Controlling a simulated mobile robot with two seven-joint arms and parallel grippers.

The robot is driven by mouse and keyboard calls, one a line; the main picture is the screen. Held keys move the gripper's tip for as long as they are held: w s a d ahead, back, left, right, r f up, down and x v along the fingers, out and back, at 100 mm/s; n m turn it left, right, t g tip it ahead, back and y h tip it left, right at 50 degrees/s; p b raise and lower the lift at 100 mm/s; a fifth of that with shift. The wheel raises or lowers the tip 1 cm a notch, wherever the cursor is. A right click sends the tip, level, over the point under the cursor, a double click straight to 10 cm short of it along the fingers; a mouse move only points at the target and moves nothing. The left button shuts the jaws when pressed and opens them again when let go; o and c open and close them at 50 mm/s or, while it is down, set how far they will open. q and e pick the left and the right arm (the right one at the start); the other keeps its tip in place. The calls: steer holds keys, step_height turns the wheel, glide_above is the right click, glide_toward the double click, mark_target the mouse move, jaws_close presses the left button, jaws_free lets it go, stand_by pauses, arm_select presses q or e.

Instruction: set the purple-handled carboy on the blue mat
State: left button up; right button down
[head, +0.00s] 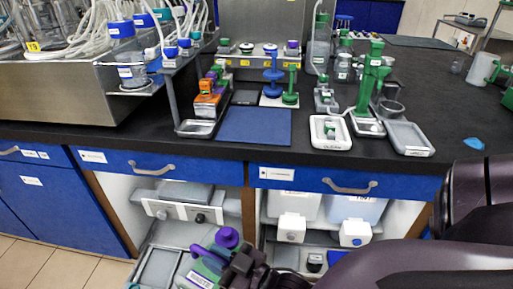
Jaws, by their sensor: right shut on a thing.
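The purple-handled carboy (208,267) is low in the head view, with a purple cap and handle, a greenish body and a white label. It is in front of the open cabinet, below the bench top, and its lower part is cut off by the picture edge. My right gripper (238,268) is shut on it, though the exact contact is hard to see. The blue mat (253,126) lies flat and bare on the black bench top, farther back and higher. My left gripper is not in view.
A small white tray (330,143) and a grey tray (408,150) sit right of the mat. A metal tray (196,128) stands at its left, with orange blocks (206,105) behind. Blue drawers (345,184) form the bench front. The bench's right side has free room.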

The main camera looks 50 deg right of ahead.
step_height(320, 180, up, 11)
steer(key=w+m+h, duration=0.1)
steer(key=m+h, duration=0.1)
steer(key=h, duration=0.1)
steer(key=shift+w+a, duration=0.3)
steer(key=shift+a, duration=0.1)
